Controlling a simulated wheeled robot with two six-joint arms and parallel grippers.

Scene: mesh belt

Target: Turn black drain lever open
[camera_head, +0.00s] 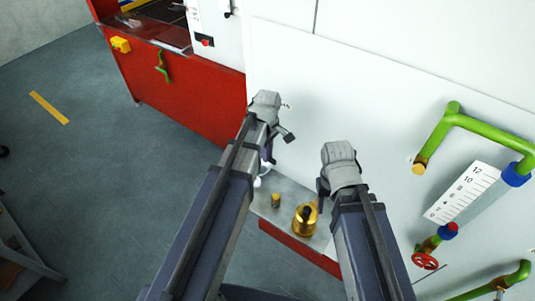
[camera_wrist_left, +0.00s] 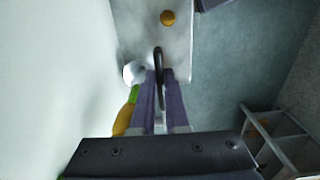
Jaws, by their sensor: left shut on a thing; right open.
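The black drain lever (camera_wrist_left: 158,62) shows in the left wrist view as a dark bar, its near end between the fingers of my left gripper (camera_wrist_left: 160,85). The gripper is shut on it. A whitish rounded fitting (camera_wrist_left: 132,73) sits just left of the fingers, with a green and yellow pipe part (camera_wrist_left: 125,115) below it. In the head view my left gripper (camera_head: 267,156) points down beside the white panel, and the lever is hidden there. My right gripper (camera_head: 322,192) points down above the ledge, open and apart from the lever.
A grey ledge (camera_head: 290,195) with a red front carries a brass pot (camera_head: 305,219) and a small brass cylinder (camera_head: 276,200). Green pipes (camera_head: 440,135), a white scale (camera_head: 462,193) and a red handwheel (camera_head: 425,261) are on the right. Open floor lies left.

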